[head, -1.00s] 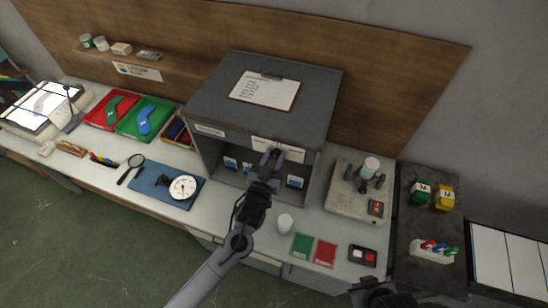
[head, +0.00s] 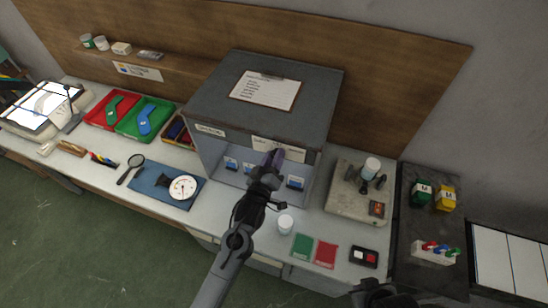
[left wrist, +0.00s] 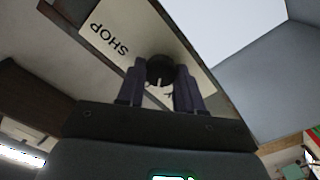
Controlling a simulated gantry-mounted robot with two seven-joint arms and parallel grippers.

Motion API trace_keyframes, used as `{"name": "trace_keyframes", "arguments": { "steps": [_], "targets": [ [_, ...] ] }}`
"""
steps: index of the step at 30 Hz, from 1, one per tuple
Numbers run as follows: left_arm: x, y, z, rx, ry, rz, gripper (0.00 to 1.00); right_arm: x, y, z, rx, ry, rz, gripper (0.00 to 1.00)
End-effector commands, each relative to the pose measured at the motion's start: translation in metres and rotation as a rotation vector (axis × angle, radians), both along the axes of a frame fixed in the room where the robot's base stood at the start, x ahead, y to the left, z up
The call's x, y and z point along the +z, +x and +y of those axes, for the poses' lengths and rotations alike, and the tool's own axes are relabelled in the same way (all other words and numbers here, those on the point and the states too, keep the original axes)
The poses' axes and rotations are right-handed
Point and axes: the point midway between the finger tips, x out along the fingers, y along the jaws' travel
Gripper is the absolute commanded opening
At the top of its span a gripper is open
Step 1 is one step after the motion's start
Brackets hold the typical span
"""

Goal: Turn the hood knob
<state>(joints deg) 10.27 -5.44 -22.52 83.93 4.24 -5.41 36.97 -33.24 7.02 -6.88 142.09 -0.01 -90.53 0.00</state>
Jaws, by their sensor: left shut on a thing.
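The hood (head: 212,97) is a dark grey open-fronted box on the bench, with pale labels along its front top edge. Its inside is brightly lit. My left gripper (head: 276,158) is at the front top edge, by the right-hand label. In the left wrist view its two fingers (left wrist: 160,88) are closed around the round dark knob (left wrist: 160,68), which has a pale mark on its face. In the head view the gripper hides the knob. Part of my right gripper (head: 378,296) shows at the bottom edge; its fingers cannot be made out.
Blue-labelled items (head: 295,183) stand inside the hood. A white jar (head: 285,224) stands close to my left arm. A scale-like dial (head: 183,187) lies on a blue mat at left, and a beige device (head: 350,205) stands at right. Green and red cards (head: 325,254) lie in front.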

Motion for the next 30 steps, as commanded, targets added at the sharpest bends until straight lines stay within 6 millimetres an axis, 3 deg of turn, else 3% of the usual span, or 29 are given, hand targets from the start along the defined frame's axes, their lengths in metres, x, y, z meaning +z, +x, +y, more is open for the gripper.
{"name": "trace_keyframes", "arguments": {
  "steps": [12, 28, 29, 30],
  "targets": [
    [-0.0007, 0.0001, 0.0004, 0.000, -0.184, 0.063, 0.05, 0.0015, 0.0001, 0.0017, -0.005, 0.007, 0.000, 0.00],
    [-0.0007, 0.0002, 0.0003, 0.000, -0.207, 0.071, 0.05, 0.0013, -0.0001, -0.0001, 0.000, 0.000, 0.000, 0.00],
    [-0.0007, 0.0001, 0.0003, -0.001, -0.207, 0.072, 0.37, 0.0013, -0.0001, -0.0004, 0.001, -0.001, 0.000, 0.00],
    [-0.0008, 0.0002, 0.0003, -0.001, -0.207, 0.072, 0.43, 0.0013, -0.0001, -0.0006, 0.001, -0.003, 0.001, 0.00]
  ]
}}
